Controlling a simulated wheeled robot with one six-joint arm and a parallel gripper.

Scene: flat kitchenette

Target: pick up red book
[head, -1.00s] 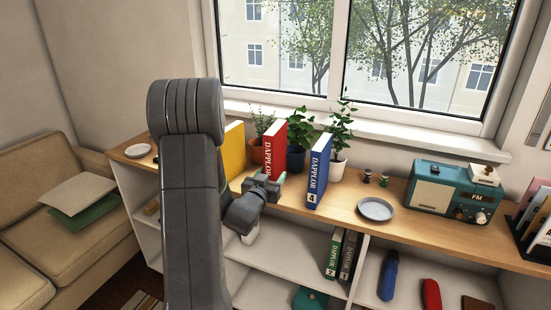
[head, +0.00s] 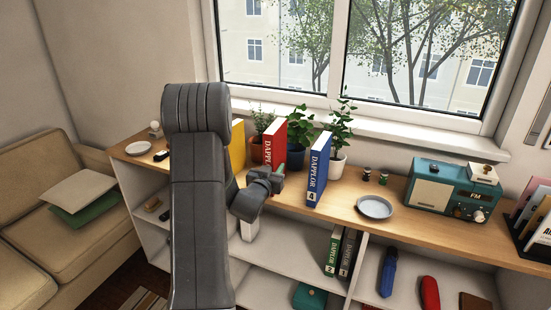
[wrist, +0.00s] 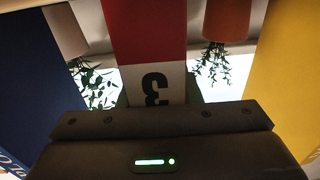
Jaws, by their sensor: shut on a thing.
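The red book (head: 275,143) stands upright on the wooden shelf top, between a yellow book (head: 238,150) and a blue book (head: 318,170). My gripper (head: 277,176) is at the lower part of its spine and shut on it. In the wrist view the red book (wrist: 145,32) shows upside down, with a white band and a number 3, running down behind my gripper's dark body. The fingertips are hidden in the wrist view. The blue book (wrist: 32,75) is at the left there and the yellow book (wrist: 290,75) at the right, both apart from the gripper.
Potted plants (head: 340,140) stand behind the books, by the window. A grey plate (head: 375,207) and a teal radio (head: 450,190) are to the right on the shelf top. Lower compartments hold a green book (head: 333,252) and other items. A sofa (head: 40,225) is at the left.

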